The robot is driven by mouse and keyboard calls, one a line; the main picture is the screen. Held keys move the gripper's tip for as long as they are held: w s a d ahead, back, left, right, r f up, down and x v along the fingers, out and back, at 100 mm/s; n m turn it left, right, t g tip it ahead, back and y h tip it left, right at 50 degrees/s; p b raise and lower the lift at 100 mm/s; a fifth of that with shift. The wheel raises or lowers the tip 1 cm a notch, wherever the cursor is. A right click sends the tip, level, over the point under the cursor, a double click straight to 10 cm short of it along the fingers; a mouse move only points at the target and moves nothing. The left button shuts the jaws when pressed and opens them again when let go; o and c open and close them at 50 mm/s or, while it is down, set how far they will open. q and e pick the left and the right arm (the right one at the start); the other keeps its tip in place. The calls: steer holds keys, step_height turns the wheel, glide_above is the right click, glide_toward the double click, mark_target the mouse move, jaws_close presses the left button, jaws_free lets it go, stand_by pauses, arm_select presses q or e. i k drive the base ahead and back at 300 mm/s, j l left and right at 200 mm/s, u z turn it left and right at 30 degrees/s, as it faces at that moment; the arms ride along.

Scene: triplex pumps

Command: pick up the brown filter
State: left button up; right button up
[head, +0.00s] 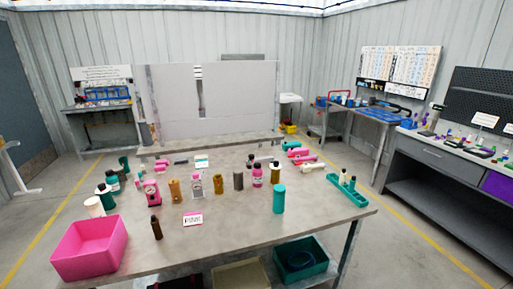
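Several brownish upright items stand on the grey table (320,215), and I cannot tell for sure which is the brown filter. A dark brown slim bottle-like item (156,228) stands near the front edge, right of the pink bin. An orange-brown cylinder (175,190) and a golden-brown one (219,185) stand in the middle row. A grey-brown cylinder (238,180) stands right of them, and a brown cylinder with a dark top (275,173) is further right. Neither of my grippers is in view.
A pink bin (90,250) fills the table's front left corner. A teal cylinder (279,199), a small sign (193,219) and a teal tray (346,192) share the tabletop. The front right of the table is clear. A teal crate (301,259) sits below it.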

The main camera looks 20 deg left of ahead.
mark_target(159, 235)
steer(key=u, duration=1.6)
